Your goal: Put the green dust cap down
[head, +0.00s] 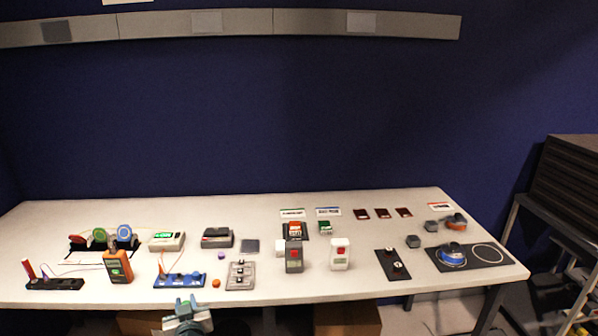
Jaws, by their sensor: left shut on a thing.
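My left gripper (186,303) is at the bottom of the head view, just in front of the table's front edge and below the blue port block (180,281). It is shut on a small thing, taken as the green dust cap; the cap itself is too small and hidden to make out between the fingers. A small orange cap (216,283) lies on the table right of the blue block. A purple cap (222,256) lies farther back. My right gripper is not in view.
The white table (340,291) has a clear front strip right of centre. An orange handheld meter (118,267) stands left of the blue block, and a grey switch plate (240,276) lies to its right. A black strip (55,284) lies at far left.

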